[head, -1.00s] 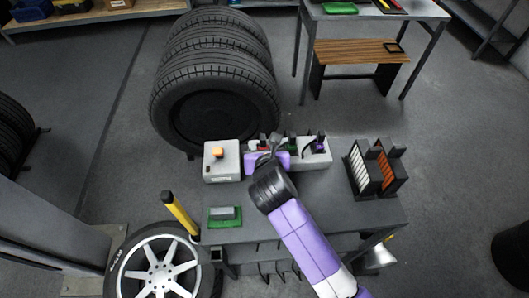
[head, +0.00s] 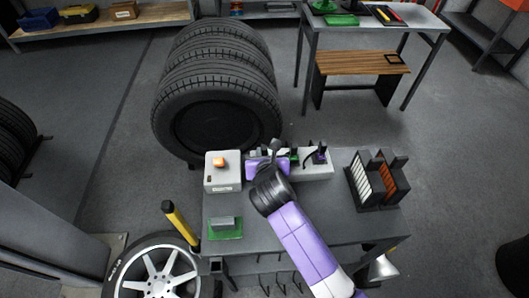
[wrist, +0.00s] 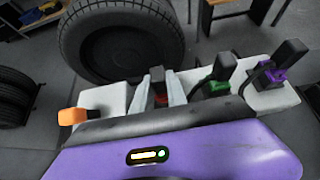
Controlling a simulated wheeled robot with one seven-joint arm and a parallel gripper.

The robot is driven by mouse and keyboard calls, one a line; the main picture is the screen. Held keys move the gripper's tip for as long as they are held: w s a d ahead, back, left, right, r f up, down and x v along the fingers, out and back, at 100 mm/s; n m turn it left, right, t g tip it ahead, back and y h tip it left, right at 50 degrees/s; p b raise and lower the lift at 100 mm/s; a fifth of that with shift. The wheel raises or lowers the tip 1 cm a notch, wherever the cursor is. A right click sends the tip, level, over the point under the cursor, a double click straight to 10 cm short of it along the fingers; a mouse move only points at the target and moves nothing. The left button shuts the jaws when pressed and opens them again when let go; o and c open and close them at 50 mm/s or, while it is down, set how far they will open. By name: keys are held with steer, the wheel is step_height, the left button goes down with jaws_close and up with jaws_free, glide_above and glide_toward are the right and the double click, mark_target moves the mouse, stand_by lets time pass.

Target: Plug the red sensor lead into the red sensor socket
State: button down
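The red sensor lead (wrist: 157,75) shows in the wrist view as a black upright handle with red below it. It stands between the two pale fingers of my gripper (wrist: 157,88), which lie close against both sides. In the head view my gripper (head: 267,155) is over the left part of the pale socket block (head: 318,172) and hides most of the lead. I cannot make out the red sensor socket apart from the lead's red part, nor whether the plug is seated.
Right of my gripper, a green lead (wrist: 220,75) and a purple lead (wrist: 272,70) stand on the block. A grey box with an orange button (head: 219,162) is at left. A slotted rack (head: 374,180) stands at right. Stacked tyres (head: 217,100) rise behind the bench.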

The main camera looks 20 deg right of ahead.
steer(key=shift+r+p, duration=0.6)
steer(key=shift+p, duration=0.4)
stand_by(0.4)
steer(key=shift+r, duration=0.1)
steer(key=shift+r+p, duration=0.8)
steer(key=shift+r, duration=1.25)
